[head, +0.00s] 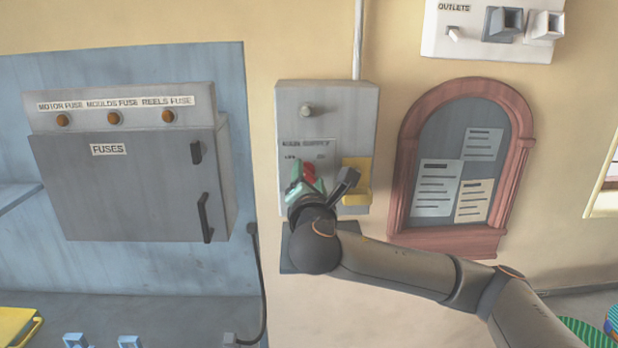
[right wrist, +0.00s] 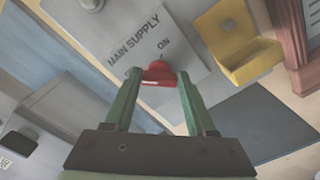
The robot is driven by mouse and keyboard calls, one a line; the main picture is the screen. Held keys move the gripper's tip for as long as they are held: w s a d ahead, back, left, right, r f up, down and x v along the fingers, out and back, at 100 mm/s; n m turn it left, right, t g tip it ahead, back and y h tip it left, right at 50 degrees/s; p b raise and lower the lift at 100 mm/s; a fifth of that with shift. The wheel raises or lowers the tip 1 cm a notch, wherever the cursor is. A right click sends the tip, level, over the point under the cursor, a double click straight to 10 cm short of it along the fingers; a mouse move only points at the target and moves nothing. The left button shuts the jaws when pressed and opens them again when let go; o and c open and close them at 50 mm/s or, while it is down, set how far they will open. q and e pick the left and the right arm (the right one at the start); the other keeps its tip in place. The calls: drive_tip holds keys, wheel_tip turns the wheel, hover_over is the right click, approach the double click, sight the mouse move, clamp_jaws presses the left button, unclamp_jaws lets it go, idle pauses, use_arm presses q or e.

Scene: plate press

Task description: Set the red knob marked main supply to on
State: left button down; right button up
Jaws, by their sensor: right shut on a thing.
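The red knob (head: 309,173) is on the grey main supply panel (head: 353,115), mostly hidden behind my gripper in the head view. In the right wrist view the knob (right wrist: 160,73) shows clearly between the green fingertips, below the printed words MAIN SUPPLY and ON. A pale mark shows on its near side; I cannot tell for sure which setting it points to. My right gripper (head: 305,181) is shut on the knob, with a fingertip on each side of it in the wrist view (right wrist: 158,77). My left gripper is not in view.
A yellow holder (head: 357,196) sits on the panel right beside my gripper. The grey fuses box (head: 120,185) is to the left, a red arched notice board (head: 412,148) to the right, and an outlets panel (head: 478,44) at upper right.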

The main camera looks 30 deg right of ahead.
drive_tip(key=c, duration=0.6)
drive_tip(key=shift+f, duration=0.1)
drive_tip(key=m+b, duration=0.1)
drive_tip(key=m, duration=0.2)
drive_tip(key=shift+f+m, duration=0.15)
drive_tip(key=shift+m, duration=0.25)
drive_tip(key=m+b, duration=0.1)
drive_tip(key=m, duration=0.3)
drive_tip(key=shift+f+m+b, duration=0.15)
drive_tip(key=shift+m+b, duration=0.15)
drive_tip(key=m, duration=0.4)
drive_tip(key=shift+b, duration=0.4)
drive_tip(key=shift+f+m, duration=0.1)
drive_tip(key=shift+m, duration=2.6)
